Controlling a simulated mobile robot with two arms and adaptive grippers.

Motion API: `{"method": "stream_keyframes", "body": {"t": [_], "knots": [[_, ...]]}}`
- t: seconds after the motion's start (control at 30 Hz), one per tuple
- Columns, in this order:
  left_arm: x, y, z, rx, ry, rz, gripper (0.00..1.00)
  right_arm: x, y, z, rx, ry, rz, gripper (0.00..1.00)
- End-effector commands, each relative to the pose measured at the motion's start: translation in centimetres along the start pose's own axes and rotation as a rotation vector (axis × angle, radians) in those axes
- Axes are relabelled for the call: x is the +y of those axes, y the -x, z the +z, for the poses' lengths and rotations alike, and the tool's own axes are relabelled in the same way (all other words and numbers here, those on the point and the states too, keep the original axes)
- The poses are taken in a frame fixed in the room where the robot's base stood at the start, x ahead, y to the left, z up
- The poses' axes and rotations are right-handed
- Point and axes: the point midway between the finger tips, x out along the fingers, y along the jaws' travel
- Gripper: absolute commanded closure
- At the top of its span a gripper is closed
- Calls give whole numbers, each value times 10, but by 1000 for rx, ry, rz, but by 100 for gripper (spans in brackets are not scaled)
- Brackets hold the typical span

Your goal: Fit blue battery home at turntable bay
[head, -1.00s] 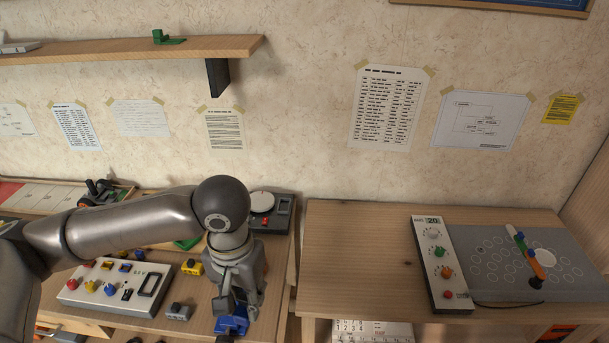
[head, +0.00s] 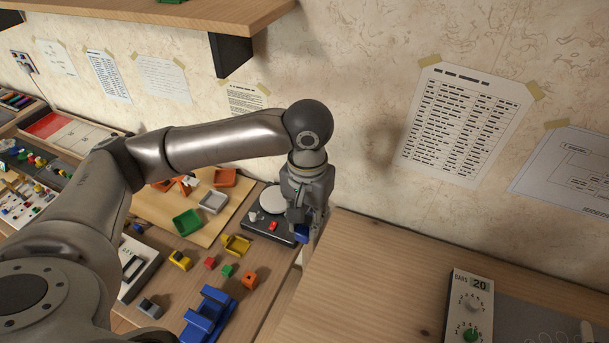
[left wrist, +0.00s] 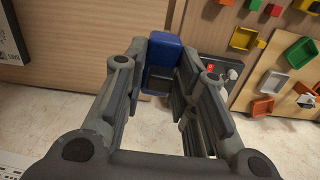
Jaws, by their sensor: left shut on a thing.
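My left gripper (head: 306,222) points down beside the right end of the turntable (head: 252,228), a dark unit with a white disc and a red button. It is shut on the blue battery (head: 301,234), whose lower part shows between and below the fingers. In the left wrist view the blue battery (left wrist: 165,48) sits between the fingertips. The turntable's bay is hidden behind the gripper and battery, and I cannot tell whether the battery touches the unit. My right gripper is not in view.
A blue holder (head: 209,316) stands on the near bench, with small red, green, orange and yellow blocks nearby. Coloured trays (head: 213,201) lie on a board left of the turntable. A gap separates this bench from the right table (head: 375,285), whose left part is clear.

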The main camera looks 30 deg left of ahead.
Motion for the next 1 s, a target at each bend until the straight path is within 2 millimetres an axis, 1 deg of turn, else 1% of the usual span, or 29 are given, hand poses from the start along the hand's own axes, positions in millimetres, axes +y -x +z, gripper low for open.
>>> {"method": "stream_keyframes", "body": {"t": [0.03,0.07,0.13,0.3,0.43,0.6,0.7,0.8,0.9,1.0], "knots": [[0,0,-14,-4,8,2,100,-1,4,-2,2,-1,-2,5],[-1,-1,-22,-4,10,1,100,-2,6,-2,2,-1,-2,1],[-4,-4,-40,-3,16,2,100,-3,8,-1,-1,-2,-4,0],[-15,-15,-80,-4,30,1,100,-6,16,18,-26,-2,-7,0],[-27,-27,-107,-5,39,1,100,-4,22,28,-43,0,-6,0],[-48,-49,-136,-5,46,1,100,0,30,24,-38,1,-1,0],[-62,-65,-148,-6,49,2,100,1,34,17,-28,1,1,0],[-75,-80,-156,-6,48,2,100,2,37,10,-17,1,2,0],[-85,-93,-159,-5,45,2,100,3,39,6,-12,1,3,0],[-92,-101,-161,-2,42,1,100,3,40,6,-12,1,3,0]]}}
